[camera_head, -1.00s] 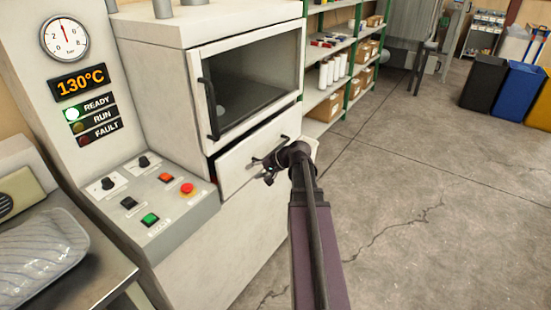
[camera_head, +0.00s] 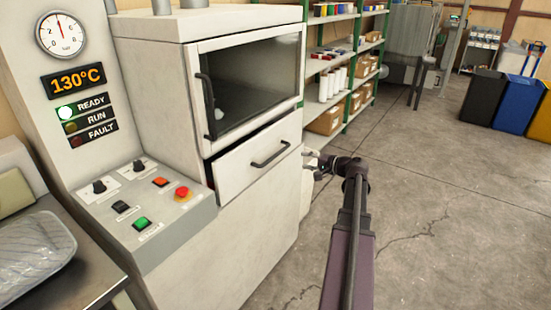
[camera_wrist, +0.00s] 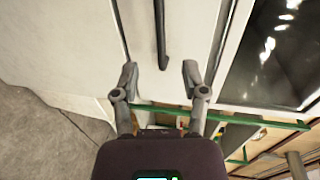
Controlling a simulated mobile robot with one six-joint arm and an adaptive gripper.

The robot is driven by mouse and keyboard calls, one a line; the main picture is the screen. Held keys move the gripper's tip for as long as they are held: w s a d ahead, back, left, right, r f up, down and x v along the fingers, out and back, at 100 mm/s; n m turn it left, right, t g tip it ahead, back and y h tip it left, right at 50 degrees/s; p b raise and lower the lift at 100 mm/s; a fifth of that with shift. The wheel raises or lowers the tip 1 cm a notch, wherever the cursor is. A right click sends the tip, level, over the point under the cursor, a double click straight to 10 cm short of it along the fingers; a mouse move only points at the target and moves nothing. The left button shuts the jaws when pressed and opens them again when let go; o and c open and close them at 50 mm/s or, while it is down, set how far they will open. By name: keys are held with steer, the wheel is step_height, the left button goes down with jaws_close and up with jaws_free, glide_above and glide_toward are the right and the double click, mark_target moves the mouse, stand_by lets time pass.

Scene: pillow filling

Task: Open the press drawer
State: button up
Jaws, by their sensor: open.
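The press drawer (camera_head: 235,168) is a white front below the press window. It stands slightly out from the press, with a dark gap along its top and left edges. Its dark bar handle (camera_head: 270,153) is free of my gripper. My gripper (camera_head: 313,163) is open and empty, to the right of the drawer and apart from it. In the wrist view, the handle (camera_wrist: 161,35) lies ahead of my gripper (camera_wrist: 160,76), in line with the space between the two spread fingers. The inside of the drawer is hidden.
The press window door (camera_head: 250,88) above is shut. A control panel (camera_head: 150,205) with buttons juts out at the left. A metal table (camera_head: 85,280) with a clear bag is at far left. Green-framed shelves (camera_head: 345,105) stand behind the press. The floor (camera_head: 440,190) at right is clear.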

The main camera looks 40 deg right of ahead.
mark_target(276, 154)
steer(key=shift+w, duration=0.1)
steer(key=b+x, duration=0.2)
steer(key=x, duration=1.1)
steer(key=shift+w+a+b, duration=0.15)
steer(key=shift+w+b, duration=0.15)
steer(key=shift+b, duration=0.1)
jaws_close()
